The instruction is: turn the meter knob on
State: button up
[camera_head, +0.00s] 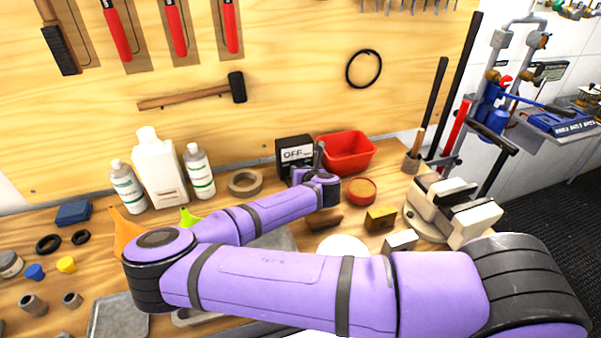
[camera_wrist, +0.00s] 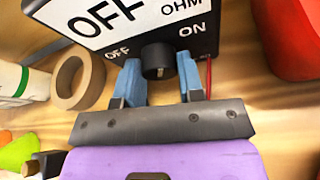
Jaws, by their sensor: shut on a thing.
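The meter (camera_head: 295,153) is a black box with a white display reading OFF, standing at the back of the bench in the head view. In the wrist view the meter (camera_wrist: 120,22) shows close up, with OFF printed at the left and ON at the right. Its round black knob (camera_wrist: 157,60) sits low on the face between these labels, with a small pale mark at its lower edge. My gripper (camera_wrist: 161,78) has its two blue fingers on either side of the knob and is shut on it. In the head view my wrist mostly hides the knob.
A tape roll (camera_head: 245,182) lies left of the meter, with white bottles (camera_head: 160,172) further left. A red bin (camera_head: 345,152) stands close at its right. A round red-rimmed tin (camera_head: 361,190) and a vise (camera_head: 450,212) are further right.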

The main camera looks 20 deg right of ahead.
jog(key=shift+d+m+y, duration=0.1)
jog(key=shift+m+y, duration=0.4)
jog(key=shift+m, duration=0.3)
jog(key=shift+m+y, duration=0.5)
jog(key=shift+m, duration=0.3)
jog(key=o, duration=0.9)
jog(key=v, duration=1)
jog(key=shift+s, duration=0.5)
jog(key=shift+d, duration=0.1)
